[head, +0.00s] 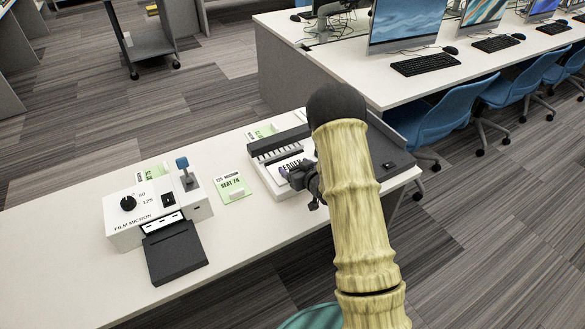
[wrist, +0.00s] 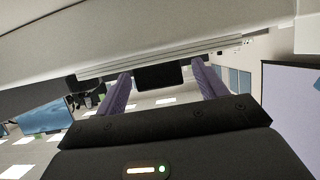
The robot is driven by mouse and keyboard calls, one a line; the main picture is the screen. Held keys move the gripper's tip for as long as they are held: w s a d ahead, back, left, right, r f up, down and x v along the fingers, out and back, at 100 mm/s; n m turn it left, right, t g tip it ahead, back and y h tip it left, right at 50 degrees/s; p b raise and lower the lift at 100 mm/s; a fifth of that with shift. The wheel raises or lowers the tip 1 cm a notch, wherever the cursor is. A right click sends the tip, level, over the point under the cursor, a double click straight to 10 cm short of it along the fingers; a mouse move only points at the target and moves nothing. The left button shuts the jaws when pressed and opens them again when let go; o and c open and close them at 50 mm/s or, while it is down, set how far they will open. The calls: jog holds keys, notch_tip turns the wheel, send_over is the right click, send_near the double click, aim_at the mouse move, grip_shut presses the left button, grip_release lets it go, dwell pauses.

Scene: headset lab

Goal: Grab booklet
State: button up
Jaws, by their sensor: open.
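A white sheet or booklet with dark lettering (head: 290,164) lies on a white and dark machine with a toothed bar (head: 279,145). My arm hides part of it and its full text. My gripper (head: 300,179) is at its front right edge, low over the machine. In the wrist view the two purple fingers stand apart, with a dark block (wrist: 160,77) showing between them and a pale slab edge (wrist: 190,47) across the top. I cannot tell whether the fingers touch anything.
A white film micron device (head: 130,222) with a knob, a blue-topped lever and a black plate (head: 174,253) stands on the left of the white table (head: 60,220). Another green card (head: 262,131) lies behind the machine. Computer desks and blue chairs (head: 448,110) stand at the back right.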

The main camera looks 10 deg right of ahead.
aim_at(296, 167)
jog(key=c, duration=1.2)
jog(key=shift+o, duration=0.2)
notch_tip(296, 167, up, 10)
dwell(0.3)
